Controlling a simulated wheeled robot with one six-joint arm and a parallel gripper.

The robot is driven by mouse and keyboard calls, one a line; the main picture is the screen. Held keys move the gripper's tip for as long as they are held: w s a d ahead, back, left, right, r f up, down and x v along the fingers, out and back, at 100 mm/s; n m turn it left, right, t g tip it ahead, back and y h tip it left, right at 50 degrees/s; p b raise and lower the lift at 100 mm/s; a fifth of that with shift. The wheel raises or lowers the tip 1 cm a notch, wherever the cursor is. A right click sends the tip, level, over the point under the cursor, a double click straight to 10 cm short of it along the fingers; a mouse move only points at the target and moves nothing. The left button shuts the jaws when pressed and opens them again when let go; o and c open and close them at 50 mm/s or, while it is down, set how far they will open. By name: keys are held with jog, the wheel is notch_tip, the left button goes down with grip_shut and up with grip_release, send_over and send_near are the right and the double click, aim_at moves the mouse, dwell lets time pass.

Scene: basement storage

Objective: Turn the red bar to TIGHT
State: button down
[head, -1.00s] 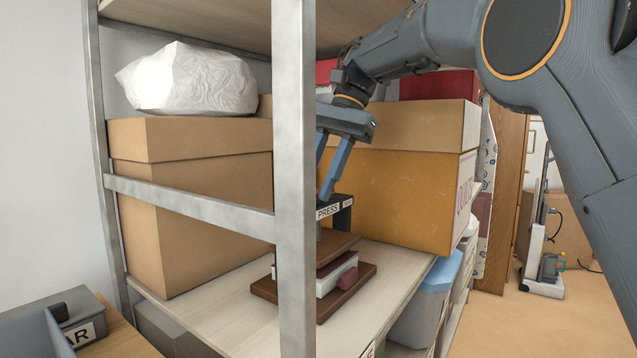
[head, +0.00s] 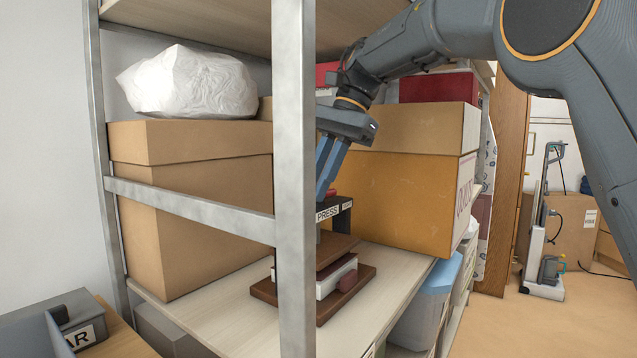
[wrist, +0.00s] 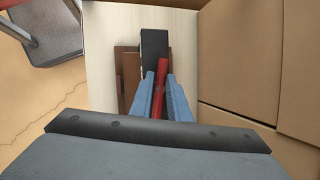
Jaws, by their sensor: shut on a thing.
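The press (head: 337,250) stands on the shelf, with brown boards, a white block between them and a black top piece labelled PRESS (head: 328,212). The red bar (wrist: 161,75) shows in the wrist view, running from beside the black top piece back between my fingers. My gripper (wrist: 159,88) is shut on the red bar above the press. In the head view my gripper (head: 322,192) reaches down to the press top, partly behind the metal shelf post. No TIGHT mark is readable.
The metal shelf post (head: 295,170) stands just left of my gripper. A large cardboard box (head: 400,195) stands close behind and right of the press. Another box (head: 190,220) with a white bag (head: 188,80) on it stands left. Bare shelf board (head: 225,312) lies in front.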

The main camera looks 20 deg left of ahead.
jog(key=m, duration=0.1)
jog(key=m+t, duration=0.1)
jog(key=m, duration=0.1)
jog(key=shift+a+r+m+t+y+p, duration=0.2)
jog(key=shift+m+t+y+p, duration=0.1)
jog(key=shift+y+p, duration=0.1)
jog(key=m+t+p, duration=0.1)
jog(key=m+p, duration=0.1)
jog(key=m, duration=0.1)
jog(key=shift+a+m, duration=0.1)
jog(key=shift+m, duration=0.2)
jog(key=m+t+p, duration=0.1)
jog(key=m+p, duration=0.2)
jog(key=shift+a+r+t+p, duration=0.1)
jog(key=shift+t+p, duration=0.2)
jog(key=shift+t, duration=0.1)
jog(key=m+p, duration=0.2)
jog(key=shift+w+t+p, duration=0.15)
jog(key=shift+t+p, duration=0.25)
jog(key=shift+f, duration=0.25)
jog(key=c, duration=1.8)
grip_release()
jog(key=shift+w, duration=0.1)
jog(key=shift+o, duration=0.2)
